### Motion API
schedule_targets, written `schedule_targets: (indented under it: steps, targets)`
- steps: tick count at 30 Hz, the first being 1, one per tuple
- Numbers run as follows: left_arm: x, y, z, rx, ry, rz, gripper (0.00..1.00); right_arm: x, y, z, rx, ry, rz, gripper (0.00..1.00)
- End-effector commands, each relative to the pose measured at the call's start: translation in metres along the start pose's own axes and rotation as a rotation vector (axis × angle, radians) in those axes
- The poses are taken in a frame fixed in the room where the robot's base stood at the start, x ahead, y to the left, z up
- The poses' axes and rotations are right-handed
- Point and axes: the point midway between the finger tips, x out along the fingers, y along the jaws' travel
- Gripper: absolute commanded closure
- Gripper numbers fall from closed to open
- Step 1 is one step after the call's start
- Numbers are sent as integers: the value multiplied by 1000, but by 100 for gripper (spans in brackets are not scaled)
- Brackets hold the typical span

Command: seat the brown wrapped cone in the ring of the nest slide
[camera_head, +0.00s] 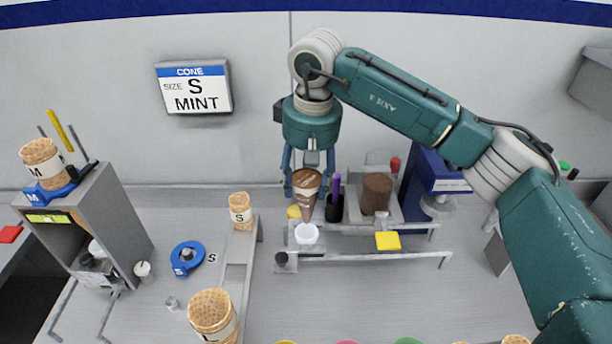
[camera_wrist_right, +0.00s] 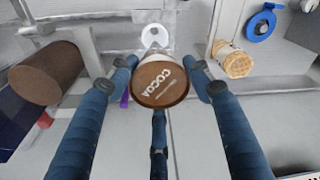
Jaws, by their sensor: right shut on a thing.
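The brown wrapped cone (camera_head: 306,190) hangs upright, point down, in my right gripper (camera_head: 306,186). The gripper's blue fingers are shut on its sides near the top. In the right wrist view its brown lid (camera_wrist_right: 160,84) reads COCOA, between the fingers. The white ring (camera_head: 307,233) of the nest slide is just below the cone's tip in the head view. In the right wrist view the ring (camera_wrist_right: 154,37) shows beyond the lid's edge. I cannot tell whether the tip touches the ring or enters it. My left gripper is not in view.
A dark cup with a purple item (camera_head: 334,208) and a brown cylinder (camera_head: 376,193) stand close right of the cone. A yellow block (camera_head: 387,240) sits farther right. A waffle cone (camera_head: 240,211) is to the left, with a blue ring (camera_head: 187,257) beyond it.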

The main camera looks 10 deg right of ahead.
Motion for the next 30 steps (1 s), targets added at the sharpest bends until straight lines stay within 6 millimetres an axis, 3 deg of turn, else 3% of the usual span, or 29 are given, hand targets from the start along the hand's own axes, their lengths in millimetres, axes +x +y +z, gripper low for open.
schedule_targets:
  steps: [30]
  targets:
    - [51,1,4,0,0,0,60,84,0,11,0,1,1,62]
